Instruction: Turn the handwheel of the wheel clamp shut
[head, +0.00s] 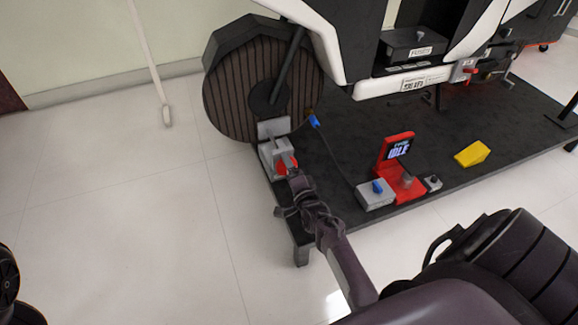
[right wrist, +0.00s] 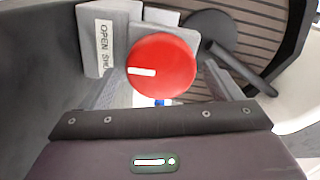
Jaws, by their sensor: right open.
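The wheel clamp (head: 275,155) is a grey block at the platform's left corner, beside the large dark wheel (head: 262,85). Its red handwheel (head: 287,164) is partly hidden behind my right gripper (head: 291,184). In the right wrist view the handwheel (right wrist: 162,67) is a round red disc with a white mark pointing left. A grey plate (right wrist: 107,38) beside it carries a label reading "OPEN" and a partly legible second word. My right gripper is open and faces the handwheel; I cannot tell whether it touches. My left gripper is out of view.
The black platform (head: 335,165) bears a red stand with a screen (head: 396,150), a grey box with a blue knob (head: 375,194) and a yellow block (head: 472,153). A cable with a blue connector (head: 314,121) lies near the wheel.

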